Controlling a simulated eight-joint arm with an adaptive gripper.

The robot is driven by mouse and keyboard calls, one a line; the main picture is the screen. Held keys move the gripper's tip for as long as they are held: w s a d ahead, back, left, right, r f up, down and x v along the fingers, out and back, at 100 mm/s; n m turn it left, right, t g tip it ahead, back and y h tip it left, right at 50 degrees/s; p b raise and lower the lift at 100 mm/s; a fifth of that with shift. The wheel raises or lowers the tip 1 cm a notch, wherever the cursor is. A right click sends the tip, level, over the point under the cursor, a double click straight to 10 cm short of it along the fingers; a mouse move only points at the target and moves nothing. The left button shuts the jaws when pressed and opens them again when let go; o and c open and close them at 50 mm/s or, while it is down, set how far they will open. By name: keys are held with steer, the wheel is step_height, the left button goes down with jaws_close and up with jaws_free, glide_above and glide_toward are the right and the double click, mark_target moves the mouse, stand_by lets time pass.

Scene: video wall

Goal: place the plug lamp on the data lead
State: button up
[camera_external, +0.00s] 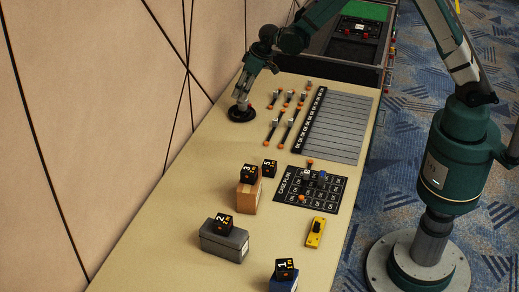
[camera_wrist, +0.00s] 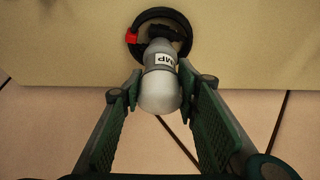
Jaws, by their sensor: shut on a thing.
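The plug lamp (camera_wrist: 160,95) is a grey and white rounded body with a label of which "MP" is readable. In the wrist view it sits between the fingers of my gripper (camera_wrist: 160,77), which is shut on it. A black ring with a red tab (camera_wrist: 183,26), apparently the coiled data lead, lies on the table just beyond the lamp's narrow end. In the external view the ring (camera_external: 241,115) lies at the table's wall side, with my gripper (camera_external: 242,98) directly above it. I cannot tell whether lamp and ring touch.
Several small leads with orange ends (camera_external: 273,130) lie right of the ring, by a striped panel (camera_external: 335,125). Nearer are a black case plan board (camera_external: 325,203), a yellow device (camera_external: 315,233) and numbered black cubes (camera_external: 223,222) on blocks. The wall (camera_external: 100,90) is close on the left.

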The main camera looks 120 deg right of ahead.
steer(key=shift+f, duration=0.15)
steer(key=o, duration=0.9)
steer(key=shift+r, duration=0.2)
steer(key=p+v, duration=0.1)
steer(key=v, duration=1.1)
steer(key=shift+w, duration=0.1)
stand_by(0.4)
